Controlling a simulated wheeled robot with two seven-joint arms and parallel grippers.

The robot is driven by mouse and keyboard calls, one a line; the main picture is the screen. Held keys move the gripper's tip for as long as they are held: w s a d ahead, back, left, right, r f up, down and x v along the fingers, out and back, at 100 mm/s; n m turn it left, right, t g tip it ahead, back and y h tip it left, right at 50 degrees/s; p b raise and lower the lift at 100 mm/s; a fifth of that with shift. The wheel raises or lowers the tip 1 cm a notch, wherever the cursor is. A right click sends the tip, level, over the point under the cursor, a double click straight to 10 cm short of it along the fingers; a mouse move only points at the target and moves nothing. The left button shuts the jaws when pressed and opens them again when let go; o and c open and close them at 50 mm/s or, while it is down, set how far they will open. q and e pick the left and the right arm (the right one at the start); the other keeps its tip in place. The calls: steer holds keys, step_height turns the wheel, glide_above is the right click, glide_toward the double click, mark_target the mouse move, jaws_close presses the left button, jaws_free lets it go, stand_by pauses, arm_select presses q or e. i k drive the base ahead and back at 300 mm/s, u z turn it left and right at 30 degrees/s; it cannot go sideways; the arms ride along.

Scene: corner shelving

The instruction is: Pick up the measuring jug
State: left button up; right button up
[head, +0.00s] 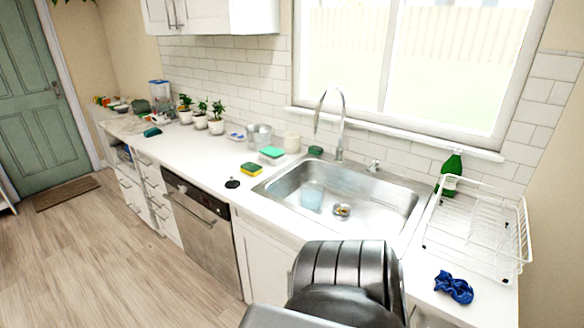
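A clear, bluish container (312,196), which looks like the measuring jug, stands in the left part of the metal sink basin (376,208). It is small in the view, and I cannot make out its handle or markings. A dark, ribbed part of my own body fills the bottom middle of the head view, in front of the sink. No gripper fingers show, so I see neither my left nor my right gripper.
A small round strainer or drain (342,211) lies right of the container. The tap (340,125) rises behind the basin. A white dish rack (475,235), green bottle (451,172) and blue cloth (453,287) are at right.

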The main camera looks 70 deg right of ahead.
mark_target(311, 192)
steer(key=z, duration=0.5)
steer(key=i, duration=1.65)
steer(key=z, duration=1.8)
steer(key=i, duration=0.9)
steer(key=z, duration=0.9)
